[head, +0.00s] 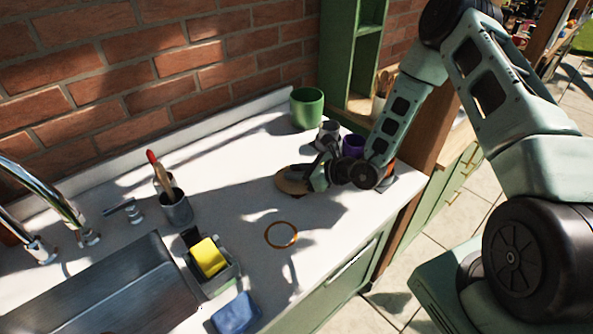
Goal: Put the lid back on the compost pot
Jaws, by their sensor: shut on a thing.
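The lid (290,181) is a round, flat, brown disc over the white counter, left of my gripper. My gripper (312,176) is shut on the lid at its right side; the fingertips are small and partly hidden. I cannot tell whether the lid touches the counter or is held just above it. A green pot (307,110), which looks like the compost pot, stands upright and open at the back of the counter near the brick wall, behind the lid.
Near my wrist stand a purple cup (353,146) and a grey-white item (328,133). A thin orange-brown ring (281,235) lies in front. The back middle counter is clear.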

